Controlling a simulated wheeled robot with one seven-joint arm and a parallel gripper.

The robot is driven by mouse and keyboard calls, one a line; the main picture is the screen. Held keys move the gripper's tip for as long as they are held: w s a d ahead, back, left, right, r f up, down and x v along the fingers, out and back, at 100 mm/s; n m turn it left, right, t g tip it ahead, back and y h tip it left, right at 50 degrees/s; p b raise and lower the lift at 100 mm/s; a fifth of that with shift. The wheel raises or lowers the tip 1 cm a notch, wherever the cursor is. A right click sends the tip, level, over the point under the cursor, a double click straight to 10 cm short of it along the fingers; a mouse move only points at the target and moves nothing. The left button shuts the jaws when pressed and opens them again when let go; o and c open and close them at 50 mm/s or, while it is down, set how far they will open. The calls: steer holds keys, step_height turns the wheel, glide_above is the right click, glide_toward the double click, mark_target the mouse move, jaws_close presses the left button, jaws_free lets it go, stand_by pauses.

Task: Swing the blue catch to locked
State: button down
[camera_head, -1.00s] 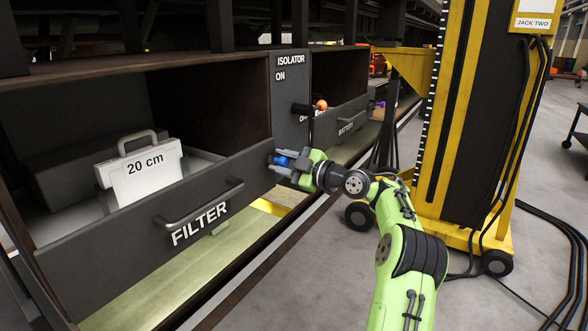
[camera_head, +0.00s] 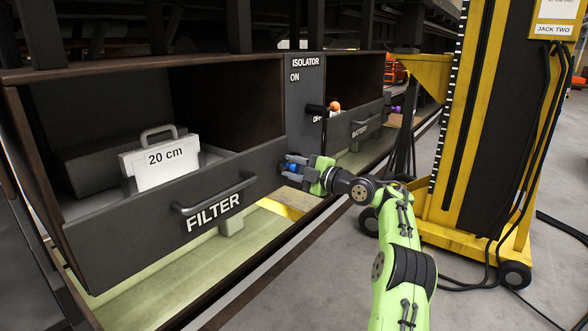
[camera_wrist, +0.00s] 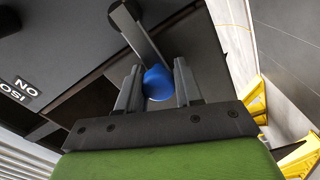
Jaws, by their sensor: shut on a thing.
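The blue catch (camera_head: 291,168) is at the right end of the FILTER drawer front, below the isolator panel. My gripper (camera_head: 291,168) reaches it from the right and is shut on it. In the wrist view the round blue knob of the catch (camera_wrist: 157,82) sits between the two fingers of my gripper (camera_wrist: 158,88), at the end of a dark lever arm. The fingers hide part of the catch in the head view. The FILTER drawer (camera_head: 120,246) stands open, with a grey handle on its front.
A white box marked 20 cm (camera_head: 160,165) stands in the drawer. The isolator panel (camera_head: 304,95) has an orange-knobbed lever (camera_head: 334,106). The BATTERY drawer (camera_head: 355,125) is beyond it. The yellow jack (camera_head: 440,200) with black cables stands at right.

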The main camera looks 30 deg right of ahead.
steer(key=shift+f, duration=0.4)
steer(key=c, duration=1.2)
jaws_free()
steer(key=o, duration=0.4)
steer(key=shift+r, duration=0.25)
steer(key=b+v, duration=0.1)
steer(key=v, duration=1.4)
steer(key=shift+s, duration=0.35)
